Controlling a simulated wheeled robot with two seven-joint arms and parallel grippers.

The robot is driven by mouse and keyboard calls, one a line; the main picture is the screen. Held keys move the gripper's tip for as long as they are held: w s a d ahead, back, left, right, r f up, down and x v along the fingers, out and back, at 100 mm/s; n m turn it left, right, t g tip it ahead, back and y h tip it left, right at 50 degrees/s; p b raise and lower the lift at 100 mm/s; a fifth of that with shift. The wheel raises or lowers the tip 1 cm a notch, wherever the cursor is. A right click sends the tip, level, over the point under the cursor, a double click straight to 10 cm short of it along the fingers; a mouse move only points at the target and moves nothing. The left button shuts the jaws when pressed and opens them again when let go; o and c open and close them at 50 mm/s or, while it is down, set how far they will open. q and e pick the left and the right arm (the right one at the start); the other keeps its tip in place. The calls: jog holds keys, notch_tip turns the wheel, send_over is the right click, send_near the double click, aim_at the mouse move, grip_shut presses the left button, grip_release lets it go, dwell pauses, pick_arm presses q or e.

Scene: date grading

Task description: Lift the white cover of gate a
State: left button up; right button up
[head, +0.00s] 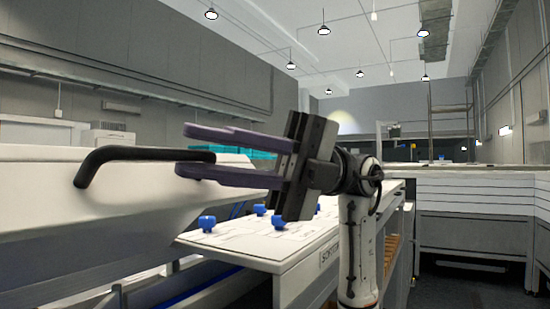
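A large white cover (125,205) fills the left of the head view, with a black bar handle (135,154) on its front. I see no letter on it that marks it as gate a. My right gripper (185,150) points left, its two purple fingers spread one above the other. The right end of the handle lies between the fingers in the picture, with a gap visible above it. I cannot tell whether the lower finger touches it. The handle's right mount is hidden by the fingers. My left gripper is not in view.
A white bench top (265,243) with several blue knobs (207,223) lies below and beyond my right gripper. A teal transparent panel (232,153) is behind the fingers. White layered counters (470,190) stand at the right, with open dark floor before them.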

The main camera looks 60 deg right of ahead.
jog(key=b+v, duration=0.2)
jog(key=v, duration=0.6)
jog(key=shift+r, duration=0.55)
jog(key=shift+s, duration=0.1)
dwell(0.7)
